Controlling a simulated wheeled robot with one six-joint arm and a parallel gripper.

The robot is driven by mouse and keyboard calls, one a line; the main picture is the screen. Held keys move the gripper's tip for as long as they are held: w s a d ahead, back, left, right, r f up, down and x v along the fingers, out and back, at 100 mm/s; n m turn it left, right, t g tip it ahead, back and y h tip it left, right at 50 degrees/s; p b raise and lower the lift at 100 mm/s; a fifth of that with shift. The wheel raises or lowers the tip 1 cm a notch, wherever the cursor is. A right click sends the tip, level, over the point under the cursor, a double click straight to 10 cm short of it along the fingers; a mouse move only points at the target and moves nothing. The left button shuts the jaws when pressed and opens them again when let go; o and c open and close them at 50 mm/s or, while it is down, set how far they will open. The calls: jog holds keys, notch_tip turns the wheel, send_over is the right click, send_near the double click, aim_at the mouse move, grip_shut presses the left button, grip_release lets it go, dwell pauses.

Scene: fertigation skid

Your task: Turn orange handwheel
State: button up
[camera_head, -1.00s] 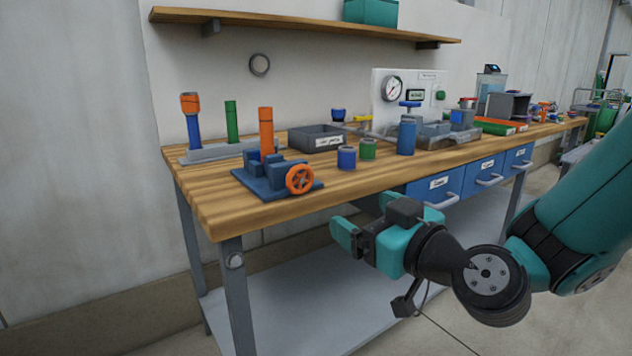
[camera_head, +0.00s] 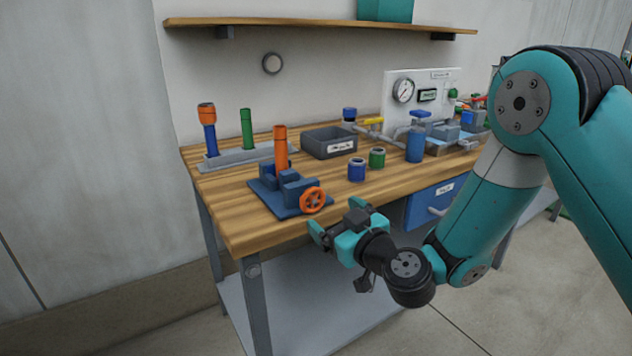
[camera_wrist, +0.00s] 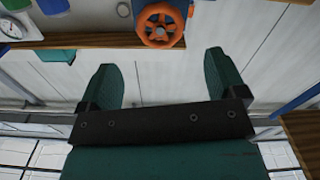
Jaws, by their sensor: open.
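The orange handwheel (camera_head: 312,200) is on the front of a blue vise (camera_head: 285,187) near the front edge of the workbench. An orange cylinder (camera_head: 280,148) stands upright at the vise. My gripper (camera_head: 336,219) is open and empty, in front of the bench edge, a little below and right of the handwheel. In the wrist view the handwheel (camera_wrist: 161,25) shows at the top centre, beyond the gap between my two teal fingers (camera_wrist: 165,78). The fingers are apart from it.
A gauge panel (camera_head: 420,95) is farther right.

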aim_at(314, 200)
jog(key=shift+r+p+x, duration=0.15)
jog(key=shift+p+x, duration=1.2)
jog(key=shift+p, duration=1.25)
jog(key=shift+r+p+x, duration=0.2)
jog(key=shift+p+x, duration=1.15)
jog(key=shift+p, duration=1.25)
jog(key=w+a+p, duration=0.1)
jog(key=p, duration=0.2)
jog(key=shift+f, duration=0.15)
jog(key=shift+w+a+f+p, duration=0.1)
jog(key=shift+w+f+p, duration=0.15)
jog(key=shift+p, duration=0.2)
jog(key=c, duration=0.9)
